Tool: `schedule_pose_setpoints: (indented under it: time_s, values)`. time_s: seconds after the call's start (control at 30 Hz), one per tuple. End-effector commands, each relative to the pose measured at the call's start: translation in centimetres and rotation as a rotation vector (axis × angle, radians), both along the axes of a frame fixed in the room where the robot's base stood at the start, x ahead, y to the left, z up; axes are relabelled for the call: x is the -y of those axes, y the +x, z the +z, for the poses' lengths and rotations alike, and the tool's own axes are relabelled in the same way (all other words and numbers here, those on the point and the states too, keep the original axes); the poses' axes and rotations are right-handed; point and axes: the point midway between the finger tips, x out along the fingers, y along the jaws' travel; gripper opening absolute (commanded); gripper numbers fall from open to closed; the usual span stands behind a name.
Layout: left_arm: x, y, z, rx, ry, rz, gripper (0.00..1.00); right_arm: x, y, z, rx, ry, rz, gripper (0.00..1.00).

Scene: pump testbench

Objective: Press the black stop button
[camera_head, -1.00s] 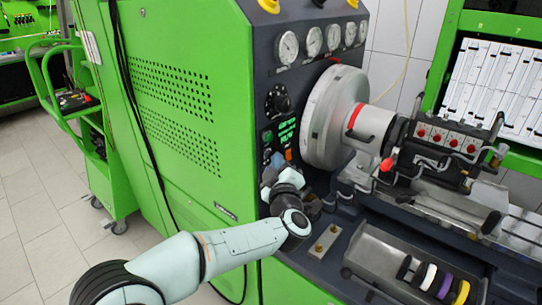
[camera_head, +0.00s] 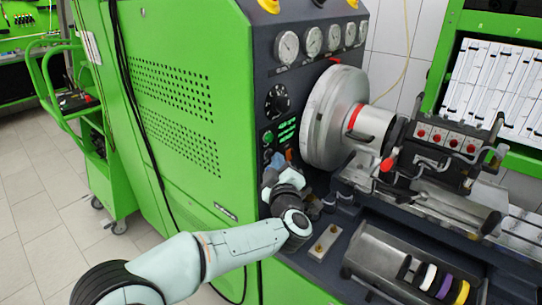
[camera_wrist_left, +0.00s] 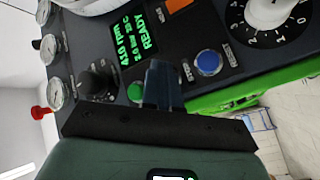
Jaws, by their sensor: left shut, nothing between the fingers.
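The stop button is not clear. A small dark round button (camera_head: 268,154), which may be it, sits just below the green button (camera_head: 268,137) on the dark control panel. My left gripper (camera_head: 277,162) is shut and empty, with its tips close to the panel just beside that spot. In the left wrist view the shut fingers (camera_wrist_left: 163,82) point at the panel between the green button (camera_wrist_left: 135,92) and a blue button (camera_wrist_left: 208,62). The panel directly behind the fingers is hidden, and contact cannot be told. My right gripper is not in view.
A black knob (camera_wrist_left: 97,82), a green-lit display (camera_wrist_left: 133,38) and a white-centred dial (camera_wrist_left: 268,12) surround the fingers. The large metal disc (camera_head: 330,118) stands right of the panel. A tray (camera_head: 388,265) with coloured rings lies at lower right.

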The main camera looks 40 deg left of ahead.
Motion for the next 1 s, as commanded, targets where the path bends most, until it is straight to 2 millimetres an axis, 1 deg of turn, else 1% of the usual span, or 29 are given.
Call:
schedule_pose_setpoints:
  time_s: [0.17,0.47,0.57,1.0]
  values:
    - [1.0,-0.1,-0.1,-0.002,0.0,-0.003,0.0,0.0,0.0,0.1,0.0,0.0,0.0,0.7]
    - [1.2,-0.1,-0.1,-0.001,0.001,-0.002,0.0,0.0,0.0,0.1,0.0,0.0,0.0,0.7]
    - [1.5,-0.1,-0.1,-0.002,0.0,-0.003,0.0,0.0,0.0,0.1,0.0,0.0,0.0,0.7]
    - [5.7,-0.4,-0.1,-0.002,0.0,-0.004,0.0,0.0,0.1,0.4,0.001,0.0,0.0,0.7]
